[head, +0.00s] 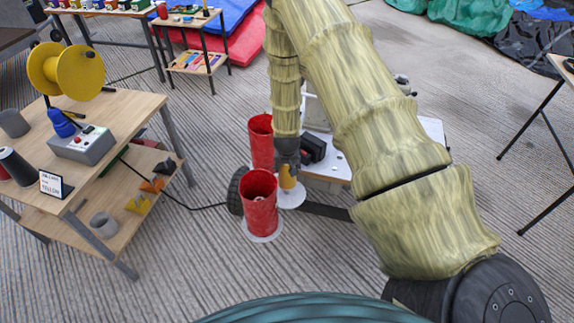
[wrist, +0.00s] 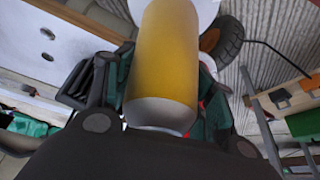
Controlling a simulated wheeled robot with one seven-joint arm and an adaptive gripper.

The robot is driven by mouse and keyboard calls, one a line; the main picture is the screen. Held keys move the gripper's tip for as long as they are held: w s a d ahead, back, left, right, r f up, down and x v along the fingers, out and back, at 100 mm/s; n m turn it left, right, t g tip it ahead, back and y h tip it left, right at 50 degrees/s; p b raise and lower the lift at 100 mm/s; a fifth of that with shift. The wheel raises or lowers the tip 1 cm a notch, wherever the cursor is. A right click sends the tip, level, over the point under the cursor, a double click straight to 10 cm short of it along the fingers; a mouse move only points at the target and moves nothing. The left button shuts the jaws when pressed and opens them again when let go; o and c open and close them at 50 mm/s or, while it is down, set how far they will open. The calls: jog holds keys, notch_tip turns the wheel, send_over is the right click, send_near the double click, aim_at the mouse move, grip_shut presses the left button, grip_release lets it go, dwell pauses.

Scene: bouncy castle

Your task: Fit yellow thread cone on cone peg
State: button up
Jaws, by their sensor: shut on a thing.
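The yellow thread cone (head: 287,178) is in my gripper (head: 288,164), mostly covered by it in the head view; only its lower part shows. In the wrist view the yellow cone (wrist: 166,50) fills the middle, between the fingers of my gripper (wrist: 160,88), which is shut on it. A white disc (head: 291,199) shows just below the cone in the head view, and a white disc edge (wrist: 207,12) shows past its far end in the wrist view. The cone peg is hidden, and I cannot tell whether the cone is around it or above it.
Two red cones, front (head: 260,205) and rear (head: 261,142), stand close left of my gripper. A white stand top (head: 326,172) with a black box lies to the right. A wooden bench (head: 125,110) with a yellow spool (head: 66,70) stands left. Carpet is clear in front.

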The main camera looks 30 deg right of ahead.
aim_at(287, 167)
jog(key=shift+f+b, duration=1.35)
jog(key=shift+f, duration=1.65)
dwell(1.1)
jog(key=o, duration=1.3)
jog(key=shift+c, duration=0.2)
jog(key=shift+r, duration=0.1)
jog(key=v, duration=1.1)
jog(key=shift+s+a+r, duration=0.2)
jog(key=shift+r, duration=0.15)
